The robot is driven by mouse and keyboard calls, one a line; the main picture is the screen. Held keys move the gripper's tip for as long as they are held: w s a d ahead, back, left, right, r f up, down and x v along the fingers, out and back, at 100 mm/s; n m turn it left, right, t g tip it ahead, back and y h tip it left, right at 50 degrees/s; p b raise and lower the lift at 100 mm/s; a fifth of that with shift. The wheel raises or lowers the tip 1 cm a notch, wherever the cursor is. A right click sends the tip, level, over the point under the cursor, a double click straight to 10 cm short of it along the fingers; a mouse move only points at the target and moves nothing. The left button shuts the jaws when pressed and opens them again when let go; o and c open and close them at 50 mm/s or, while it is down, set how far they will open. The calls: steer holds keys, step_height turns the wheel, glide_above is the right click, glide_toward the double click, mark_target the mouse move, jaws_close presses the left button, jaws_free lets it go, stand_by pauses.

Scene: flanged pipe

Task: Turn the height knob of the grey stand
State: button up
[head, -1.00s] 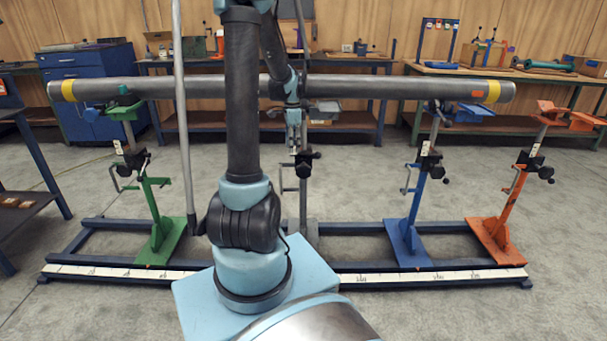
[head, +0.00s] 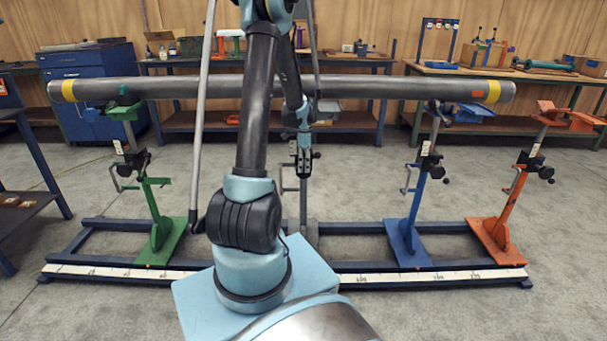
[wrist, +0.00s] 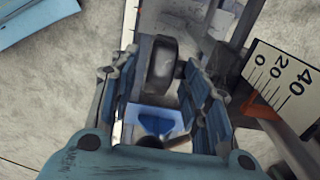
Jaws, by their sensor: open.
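The grey stand (head: 303,207) stands in the middle of the floor frame, partly hidden behind my arm. My gripper (head: 303,163) is at the stand's dark clamp and hides most of it in the head view. In the wrist view a black rounded knob (wrist: 162,62) lies between the two blue fingers of my gripper (wrist: 160,78). The fingers are apart, one on each side of the knob, with a visible gap on the left. I cannot tell whether the right finger touches it. A white scale (wrist: 278,80) marked 0, 20, 40 is to the right.
A long grey pipe (head: 390,88) runs across above the stands. A green stand (head: 158,215) is at the left, with a blue stand (head: 412,215) and an orange stand (head: 497,215) at the right. A ruled white strip (head: 430,278) lies along the frame's front.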

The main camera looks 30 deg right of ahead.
mark_target(304, 172)
steer(key=shift+f, duration=2.15)
jaws_close()
steer(key=shift+d, duration=0.15)
